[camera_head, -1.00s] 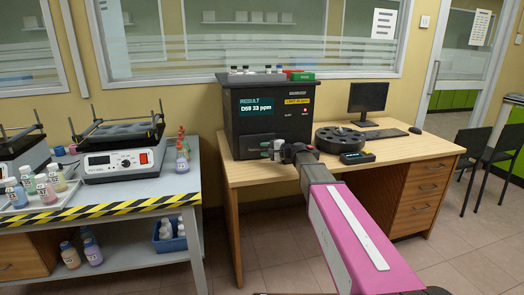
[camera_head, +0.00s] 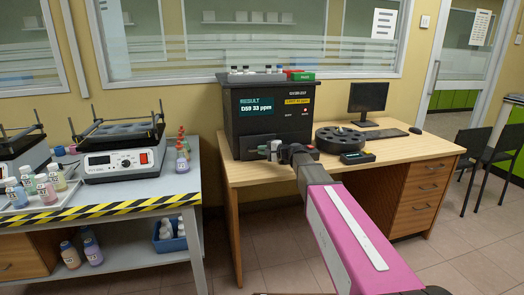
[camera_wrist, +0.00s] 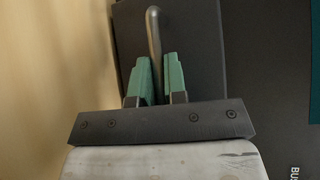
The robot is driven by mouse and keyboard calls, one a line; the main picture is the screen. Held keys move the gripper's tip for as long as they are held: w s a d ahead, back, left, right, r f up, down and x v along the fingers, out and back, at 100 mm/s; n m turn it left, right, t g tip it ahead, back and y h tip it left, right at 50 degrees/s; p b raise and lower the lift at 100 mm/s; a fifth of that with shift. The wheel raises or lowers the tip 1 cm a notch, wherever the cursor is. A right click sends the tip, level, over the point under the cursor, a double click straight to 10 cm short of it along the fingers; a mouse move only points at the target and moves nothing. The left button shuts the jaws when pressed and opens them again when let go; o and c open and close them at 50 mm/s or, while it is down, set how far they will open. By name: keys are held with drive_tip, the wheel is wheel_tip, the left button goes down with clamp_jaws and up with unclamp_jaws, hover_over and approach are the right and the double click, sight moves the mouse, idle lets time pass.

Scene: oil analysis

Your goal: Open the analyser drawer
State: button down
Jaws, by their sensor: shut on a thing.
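The analyser (camera_head: 275,122) is a dark box on the wooden desk, with a lit result screen reading 33 ppm on its front. Its drawer front (camera_wrist: 200,40) is a dark panel low on that face, with a grey bar handle (camera_wrist: 154,35) standing out from it. My gripper (camera_head: 272,149) is at the lower front of the analyser. In the wrist view its green fingers (camera_wrist: 160,78) are shut on the handle, one on each side. The arm hides part of the drawer in the head view, and I cannot tell how far the drawer stands out.
A tray of small vials (camera_head: 257,76) and a green box (camera_head: 302,76) sit on top of the analyser. A round dark carousel (camera_head: 339,138) and a monitor (camera_head: 368,97) stand to its right. A shaker (camera_head: 122,160) is on the left bench. Floor shows between the bench and desk.

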drive_tip(key=s+d, duration=0.1)
drive_tip(key=s, duration=0.3)
drive_tip(key=s+d, duration=0.1)
drive_tip(key=s, duration=0.3)
drive_tip(key=s+d, duration=0.1)
drive_tip(key=s, duration=0.4)
drive_tip(key=shift+d, duration=0.35)
drive_tip(key=c, duration=1.2)
unclamp_jaws()
drive_tip(key=shift+o, duration=0.2)
drive_tip(key=shift+d, duration=0.1)
drive_tip(key=v, duration=1)
drive_tip(key=shift+s+d, duration=0.2)
drive_tip(key=shift+d, duration=0.1)
